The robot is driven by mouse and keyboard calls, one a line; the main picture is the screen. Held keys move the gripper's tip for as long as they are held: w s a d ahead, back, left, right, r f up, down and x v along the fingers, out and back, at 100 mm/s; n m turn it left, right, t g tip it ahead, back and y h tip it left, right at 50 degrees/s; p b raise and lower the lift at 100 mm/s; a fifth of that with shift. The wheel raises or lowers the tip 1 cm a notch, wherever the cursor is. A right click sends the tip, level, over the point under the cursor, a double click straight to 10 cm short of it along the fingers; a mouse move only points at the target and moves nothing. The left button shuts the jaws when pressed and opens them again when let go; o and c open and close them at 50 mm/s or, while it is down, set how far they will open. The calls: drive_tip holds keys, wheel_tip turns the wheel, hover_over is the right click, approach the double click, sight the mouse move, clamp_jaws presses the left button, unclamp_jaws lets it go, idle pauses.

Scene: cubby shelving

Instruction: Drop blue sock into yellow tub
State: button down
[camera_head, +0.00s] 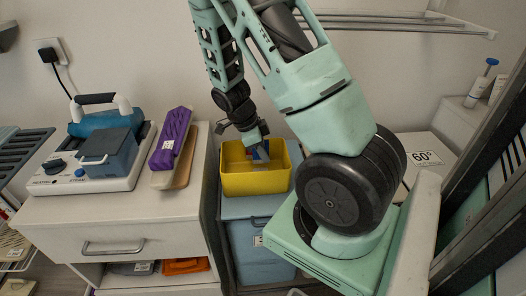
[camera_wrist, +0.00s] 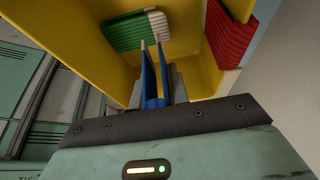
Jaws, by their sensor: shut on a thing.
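The yellow tub (camera_head: 255,187) stands on a blue-grey bin in the head view. My gripper (camera_head: 261,155) points down into its open top. In the wrist view the tub's yellow walls (camera_wrist: 85,45) surround my gripper (camera_wrist: 157,92). The gripper is shut on the blue sock (camera_wrist: 149,78), which shows as a thin, upright blue piece with pale edges between the fingers. A bit of blue at the fingertips shows in the head view; how near the sock is to the tub floor I cannot tell.
Inside the tub lie a green and white folded item (camera_wrist: 138,30) and a red ribbed item (camera_wrist: 228,35). Left of the tub, a cabinet top holds a purple bundle (camera_head: 174,132) and a steam station (camera_head: 80,180). A wall rack (camera_head: 400,22) hangs at upper right.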

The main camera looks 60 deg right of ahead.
drive_tip(key=c, duration=1.3)
unclamp_jaws()
drive_tip(key=shift+r, duration=0.1)
drive_tip(key=p+v, duration=0.1)
drive_tip(key=v, duration=1.6)
drive_tip(key=shift+w+a+r, duration=0.1)
